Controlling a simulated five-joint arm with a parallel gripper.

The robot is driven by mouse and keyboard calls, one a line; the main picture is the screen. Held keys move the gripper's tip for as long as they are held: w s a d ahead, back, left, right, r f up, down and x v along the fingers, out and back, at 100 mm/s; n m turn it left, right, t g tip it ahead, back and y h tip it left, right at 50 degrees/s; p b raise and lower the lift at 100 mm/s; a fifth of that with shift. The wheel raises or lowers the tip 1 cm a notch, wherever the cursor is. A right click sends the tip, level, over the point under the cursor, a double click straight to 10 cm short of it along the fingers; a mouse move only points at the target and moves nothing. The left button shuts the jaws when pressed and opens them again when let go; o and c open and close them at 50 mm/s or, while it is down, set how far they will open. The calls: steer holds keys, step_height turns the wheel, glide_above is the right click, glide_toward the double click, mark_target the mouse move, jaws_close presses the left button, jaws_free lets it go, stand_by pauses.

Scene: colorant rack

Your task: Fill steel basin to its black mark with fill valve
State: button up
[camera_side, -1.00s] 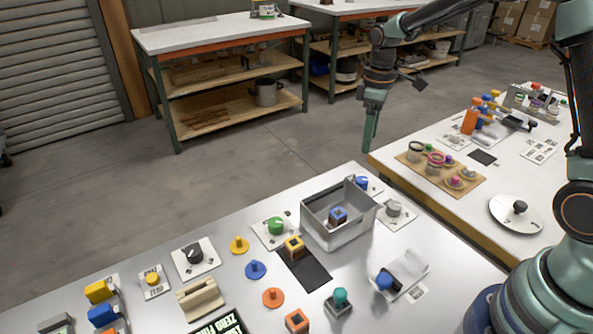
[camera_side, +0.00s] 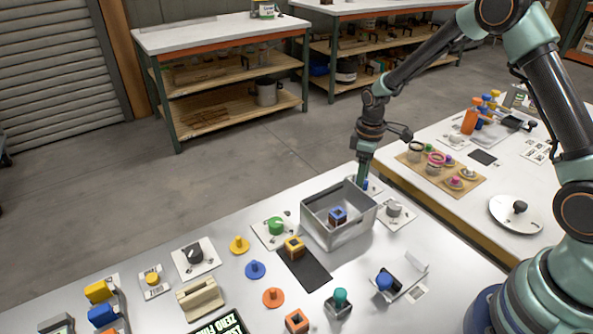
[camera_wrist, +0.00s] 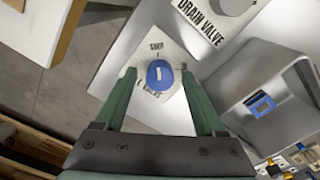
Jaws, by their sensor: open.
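The steel basin (camera_side: 318,226) stands on the near table; a blue-topped block (camera_side: 338,215) sits inside it, and I see no clear water surface or black mark. The basin also shows at the right of the wrist view (camera_wrist: 228,92). A blue valve knob (camera_wrist: 159,78) with a white pointer line sits on a white plate whose label is partly hidden. I take it as the fill valve. My gripper (camera_wrist: 159,72) is open, with its fingers on either side of the knob in the picture; I cannot tell whether they touch. In the side view my gripper (camera_side: 362,180) is just behind the basin.
The drain valve, a grey knob (camera_side: 394,207), stands right of the basin. A green knob (camera_side: 276,226) stands to its left. Several blocks and pegs lie in front. A second table (camera_side: 500,180) at right holds jars and bottles.

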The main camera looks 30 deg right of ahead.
jaws_close()
steer(key=shift+m, duration=2)
jaws_free()
step_height(320, 180, up, 12)
